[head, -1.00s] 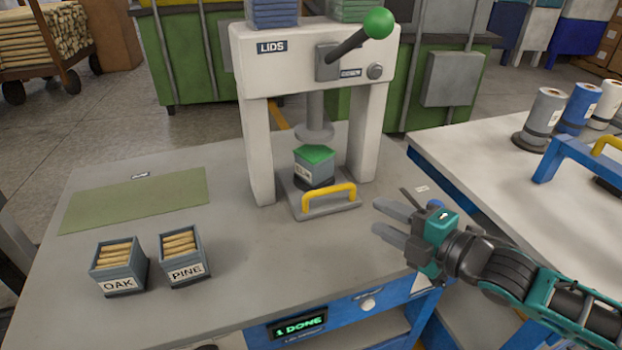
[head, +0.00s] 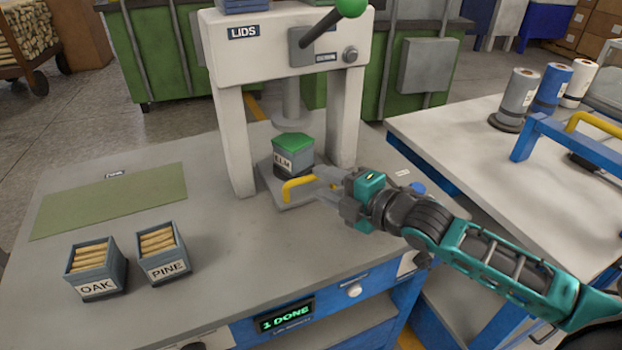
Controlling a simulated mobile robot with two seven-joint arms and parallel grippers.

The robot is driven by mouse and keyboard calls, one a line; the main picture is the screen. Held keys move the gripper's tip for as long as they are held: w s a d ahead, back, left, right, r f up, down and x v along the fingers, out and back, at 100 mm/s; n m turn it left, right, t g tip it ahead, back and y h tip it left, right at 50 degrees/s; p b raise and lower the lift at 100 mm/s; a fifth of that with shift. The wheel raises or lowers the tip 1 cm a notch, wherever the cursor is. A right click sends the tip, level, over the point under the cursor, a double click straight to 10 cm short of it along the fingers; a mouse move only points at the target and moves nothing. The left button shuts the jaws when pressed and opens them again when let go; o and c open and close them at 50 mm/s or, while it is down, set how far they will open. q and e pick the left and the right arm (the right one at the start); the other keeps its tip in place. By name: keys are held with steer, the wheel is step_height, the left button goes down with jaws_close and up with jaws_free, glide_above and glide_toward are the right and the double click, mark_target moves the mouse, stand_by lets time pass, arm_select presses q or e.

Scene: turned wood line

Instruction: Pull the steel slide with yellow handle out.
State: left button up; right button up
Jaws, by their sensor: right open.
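The steel slide (head: 270,194) lies at the foot of the white LIDS press (head: 285,75), partly under its head. Its yellow handle (head: 293,188) is at the front edge; the right part of the handle is hidden by my right gripper (head: 324,186). That gripper is open, with its fingers at the handle; I cannot tell whether they touch it. A grey box labelled ELM (head: 291,162) with a green lid (head: 293,141) stands on the slide. My left gripper is not in view.
Two boxes of wooden pieces, OAK (head: 96,287) and PINE (head: 162,267), stand at the front left, near a green mat (head: 110,200). A display (head: 286,316) on the bench front reads 1 DONE. The bench between the boxes and slide is clear.

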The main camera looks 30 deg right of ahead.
mark_target(314, 180)
steer(key=shift+x, duration=2.15)
jaws_close()
